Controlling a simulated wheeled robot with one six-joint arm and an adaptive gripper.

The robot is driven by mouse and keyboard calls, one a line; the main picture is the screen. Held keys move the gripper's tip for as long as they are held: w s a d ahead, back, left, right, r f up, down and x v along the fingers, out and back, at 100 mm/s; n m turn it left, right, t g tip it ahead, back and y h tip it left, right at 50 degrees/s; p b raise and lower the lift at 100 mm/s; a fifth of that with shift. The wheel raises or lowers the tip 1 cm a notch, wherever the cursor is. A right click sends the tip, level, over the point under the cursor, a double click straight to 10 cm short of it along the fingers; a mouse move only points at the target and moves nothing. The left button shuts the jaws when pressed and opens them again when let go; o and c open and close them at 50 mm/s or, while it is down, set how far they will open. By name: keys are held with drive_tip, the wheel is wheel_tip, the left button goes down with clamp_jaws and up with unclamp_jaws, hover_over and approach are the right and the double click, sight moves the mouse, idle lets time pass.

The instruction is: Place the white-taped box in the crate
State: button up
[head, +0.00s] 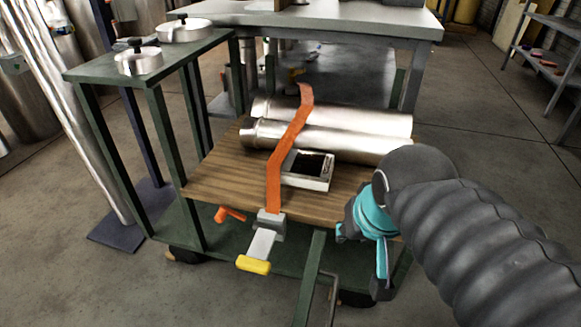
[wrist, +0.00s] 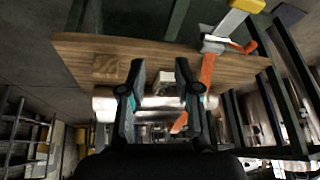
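A small pale-rimmed rectangular box or tray (head: 319,184) with a dark inside lies on the wooden board, in front of two metal pipes and right of an orange strap. I cannot tell whether it is the white-taped box. My gripper (head: 362,246), dark with teal parts, is above the right front of the board. In the wrist view its two fingers (wrist: 160,90) are apart, with a small pale object (wrist: 165,82) seen between them; contact is not shown. A darker brown patch (wrist: 107,67) shows on the board there, its nature unclear. I cannot make out a crate.
The green cart's wooden board (head: 225,180) carries the metal pipes (head: 330,138) and the orange strap (head: 290,140) with a yellow-handled clamp (head: 262,245). A green stand (head: 185,48) is at left, a grey workbench (head: 330,22) behind.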

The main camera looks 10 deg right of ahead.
drive_tip(key=w+r+m+g, duration=0.1)
drive_tip(key=w+r+m, duration=0.2)
drive_tip(key=w+m, duration=0.3)
drive_tip(key=m+g+b, duration=0.1)
drive_tip(key=m+g, duration=0.3)
drive_tip(key=m, duration=1.1)
hover_over(303, 190)
drive_tip(key=f, duration=1.1)
drive_tip(key=shift+w+a+f, duration=0.1)
drive_tip(key=shift+w+a, duration=0.2)
drive_tip(key=f, duration=0.1)
drive_tip(key=f+b, duration=0.1)
drive_tip(key=f, duration=0.2)
drive_tip(key=shift+s+d+f, duration=0.1)
drive_tip(key=shift+s+d, duration=0.2)
drive_tip(key=shift+d, duration=0.1)
drive_tip(key=shift+f, duration=0.55)
clamp_jaws()
